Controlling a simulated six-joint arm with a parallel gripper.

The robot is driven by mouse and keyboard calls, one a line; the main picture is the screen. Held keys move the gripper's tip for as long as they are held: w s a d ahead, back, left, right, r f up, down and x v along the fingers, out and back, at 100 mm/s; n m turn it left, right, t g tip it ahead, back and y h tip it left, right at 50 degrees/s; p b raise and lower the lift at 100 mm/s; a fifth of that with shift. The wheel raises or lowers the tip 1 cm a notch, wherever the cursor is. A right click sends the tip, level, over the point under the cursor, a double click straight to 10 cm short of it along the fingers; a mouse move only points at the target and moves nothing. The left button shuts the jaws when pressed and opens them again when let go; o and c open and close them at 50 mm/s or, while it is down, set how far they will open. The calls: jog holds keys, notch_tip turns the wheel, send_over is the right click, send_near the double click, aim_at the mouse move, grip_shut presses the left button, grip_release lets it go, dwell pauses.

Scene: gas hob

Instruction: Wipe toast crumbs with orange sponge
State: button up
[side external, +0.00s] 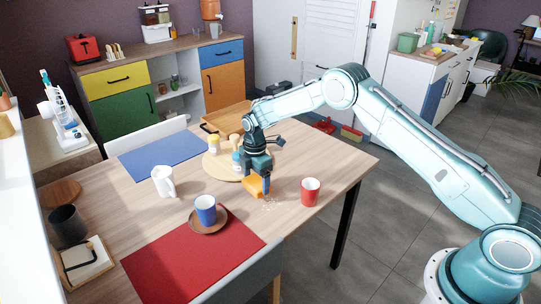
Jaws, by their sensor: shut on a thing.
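The orange sponge (253,187) is between the fingers of my gripper (257,183), which is shut on it. The gripper points down and holds the sponge low at the table, but I cannot tell whether the sponge touches the surface. The toast crumbs (269,205) are a faint pale scatter on the wooden table (317,166), just in front of the sponge and to its lower right. Part of the crumbs may be hidden by the gripper.
A red cup (310,191) stands right of the crumbs. A round board (214,170) with bottles is behind the gripper. A white mug (163,182) stands farther left.

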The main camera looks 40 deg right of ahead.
aim_at(261, 189)
notch_tip(261, 189, down, 3)
jog(key=shift+r, duration=0.2)
jog(key=shift+s+r, duration=0.1)
jog(key=shift+s, duration=0.05)
jog(key=shift+s+f, duration=0.15)
jog(key=shift+s, duration=0.4)
jog(key=shift+s+f, duration=0.15)
jog(key=shift+s, duration=4.75)
jog(key=shift+w+r, duration=0.15)
jog(key=shift+w, duration=1.05)
jog(key=shift+w+f, duration=0.2)
jog(key=shift+w, duration=0.05)
jog(key=shift+w+r, duration=0.15)
jog(key=shift+w, duration=4.1)
jog(key=shift+r, duration=4)
